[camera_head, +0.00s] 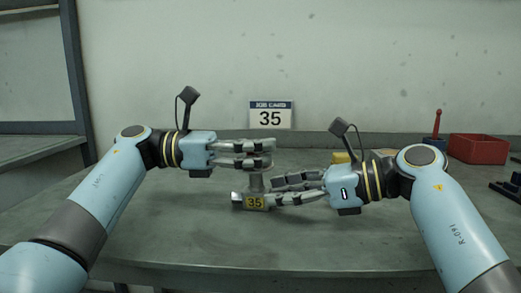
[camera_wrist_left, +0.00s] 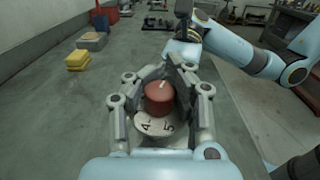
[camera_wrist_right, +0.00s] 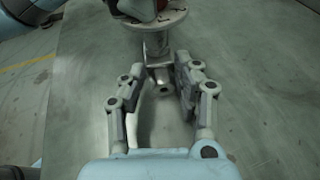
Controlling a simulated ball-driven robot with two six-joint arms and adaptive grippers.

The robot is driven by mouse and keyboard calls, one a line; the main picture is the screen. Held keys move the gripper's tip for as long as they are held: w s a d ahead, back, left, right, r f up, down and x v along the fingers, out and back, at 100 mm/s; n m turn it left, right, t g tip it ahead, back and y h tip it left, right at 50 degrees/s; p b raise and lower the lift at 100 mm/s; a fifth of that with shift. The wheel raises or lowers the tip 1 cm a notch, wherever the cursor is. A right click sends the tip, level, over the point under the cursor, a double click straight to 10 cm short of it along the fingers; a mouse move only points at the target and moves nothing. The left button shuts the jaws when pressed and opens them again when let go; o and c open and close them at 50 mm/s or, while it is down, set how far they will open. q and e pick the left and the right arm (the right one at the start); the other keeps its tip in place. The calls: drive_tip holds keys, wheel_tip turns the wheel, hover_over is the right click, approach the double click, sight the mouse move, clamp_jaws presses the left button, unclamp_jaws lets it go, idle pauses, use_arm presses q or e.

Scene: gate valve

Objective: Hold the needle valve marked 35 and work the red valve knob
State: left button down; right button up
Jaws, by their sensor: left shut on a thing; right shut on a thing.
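The needle valve (camera_head: 255,202) is a grey metal body with a yellow 35 label, upright on the table at the middle of the head view. Its red knob (camera_wrist_left: 158,98) sits above a pale dial (camera_wrist_left: 155,127) with the figures 4 and 5 showing. My left gripper (camera_head: 266,154) is shut on the red knob, one finger on each side. My right gripper (camera_head: 270,192) comes in low from the right, shut on the valve body; in the right wrist view the body (camera_wrist_right: 160,82) shows between its fingertips. In the head view the knob is mostly hidden by the left fingers.
A card (camera_head: 270,115) reading 35 stands at the wall. A yellow block (camera_head: 341,156) lies behind my right gripper. A red bin (camera_head: 478,149), a red upright tool (camera_head: 437,124) and a dark blue rack (camera_head: 510,188) are at the right. The table front is clear.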

use_arm(q)
drive_tip(key=n+t, duration=0.1)
drive_tip(key=t, duration=0.1)
drive_tip(key=n+t, duration=0.2)
drive_tip(key=t, duration=0.1)
drive_tip(key=shift+f+y, duration=0.2)
drive_tip(key=shift+y, duration=0.2)
drive_tip(key=shift+s, duration=0.1)
idle(0.6)
drive_tip(key=c, duration=1)
unclamp_jaws()
drive_tip(key=shift+a, duration=0.15)
drive_tip(key=v, duration=1.1)
drive_tip(key=shift+a, duration=0.4)
